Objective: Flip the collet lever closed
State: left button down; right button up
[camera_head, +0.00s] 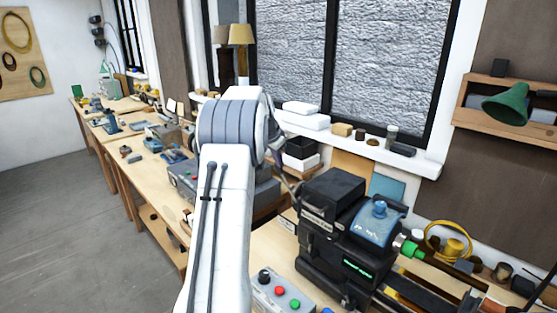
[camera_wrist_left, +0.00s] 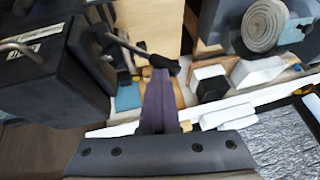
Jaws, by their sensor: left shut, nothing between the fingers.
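The black lathe headstock (camera_head: 332,205) stands on the bench right of my left arm, and its dark side fills the left of the wrist view (camera_wrist_left: 50,75). The collet lever (camera_wrist_left: 130,44) sticks out from its end as a thin rod with a black grip (camera_wrist_left: 164,63). My left gripper (camera_wrist_left: 159,76) is shut and empty, its purple-grey fingertips close to the lever's grip. I cannot tell if they touch. In the head view, my left arm hides most of the gripper and its wrist (camera_head: 274,146) shows near the headstock's left end. My right gripper is not in view.
A control box with coloured buttons (camera_head: 279,293) sits in front of the lathe. White and black boxes (camera_head: 301,152) stand behind near the windowsill (camera_head: 345,142). A yellow cable coil (camera_head: 447,240) lies to the right. Benches with tools run to the far left beside open floor (camera_head: 70,165).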

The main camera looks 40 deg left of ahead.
pick_arm(q)
jog(key=shift+s+a+f, duration=0.15)
jog(key=shift+a+f, duration=0.2)
jog(key=shift+a, duration=0.1)
jog(key=w+b+v, duration=0.1)
jog(key=b+v, duration=0.1)
jog(key=v, duration=1.1)
jog(key=shift+a+r, duration=0.15)
jog(key=shift+r, duration=0.15)
